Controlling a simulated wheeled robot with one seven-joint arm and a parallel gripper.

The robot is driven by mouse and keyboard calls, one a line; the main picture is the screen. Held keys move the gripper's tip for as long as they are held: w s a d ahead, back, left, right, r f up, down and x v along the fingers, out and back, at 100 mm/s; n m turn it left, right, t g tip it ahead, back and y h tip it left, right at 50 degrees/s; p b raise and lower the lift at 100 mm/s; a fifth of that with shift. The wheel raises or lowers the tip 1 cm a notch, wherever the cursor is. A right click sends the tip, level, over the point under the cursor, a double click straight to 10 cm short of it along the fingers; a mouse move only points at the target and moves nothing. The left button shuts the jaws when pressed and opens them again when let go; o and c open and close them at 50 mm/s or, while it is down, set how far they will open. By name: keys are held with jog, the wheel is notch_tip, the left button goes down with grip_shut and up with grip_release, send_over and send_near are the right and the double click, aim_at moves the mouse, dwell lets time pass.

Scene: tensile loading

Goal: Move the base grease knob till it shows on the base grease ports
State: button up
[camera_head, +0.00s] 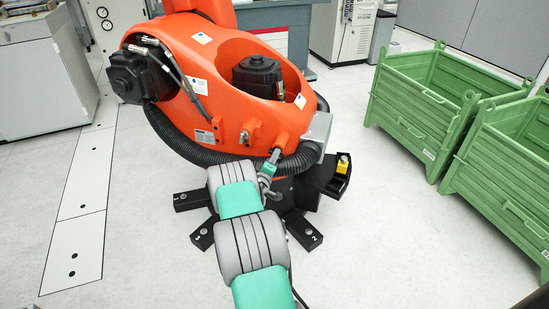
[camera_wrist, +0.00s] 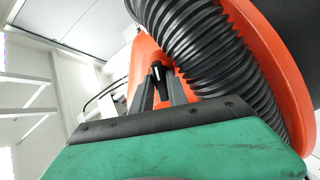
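A large orange robot arm (camera_head: 222,82) stands on a black base with spread feet. My gripper (camera_head: 270,166) is at its lower front, beside the black corrugated hose (camera_head: 190,148), and is small in the head view. In the wrist view my two dark fingers (camera_wrist: 158,80) point at the orange body (camera_wrist: 120,92). A small dark piece with a pale tip (camera_wrist: 157,71) shows between the fingertips. I cannot tell whether the fingers touch it, or whether it is the grease knob. No grease ports can be made out for sure.
The black corrugated hose (camera_wrist: 212,50) passes close to my fingers in the wrist view. A grey box (camera_head: 318,130) and a yellow piece (camera_head: 343,163) are right of my gripper. Green crates (camera_head: 420,115) stand at the right. The floor (camera_head: 140,225) at the left is clear.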

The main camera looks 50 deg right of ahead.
grip_shut()
jog(key=shift+f+b, duration=0.1)
jog(key=shift+b, duration=0.25)
jog(key=m+b, duration=0.2)
jog(key=b, duration=0.1)
jog(key=shift+f+m, duration=0.2)
jog(key=shift+m, duration=0.2)
jog(key=m+b, duration=0.3)
jog(key=shift+b, duration=0.4)
jog(key=shift+r+m+b, duration=0.15)
jog(key=shift+m+b, duration=0.4)
jog(key=shift+m, duration=0.35)
jog(key=shift+o, duration=0.8)
grip_release()
jog(key=shift+r, duration=0.1)
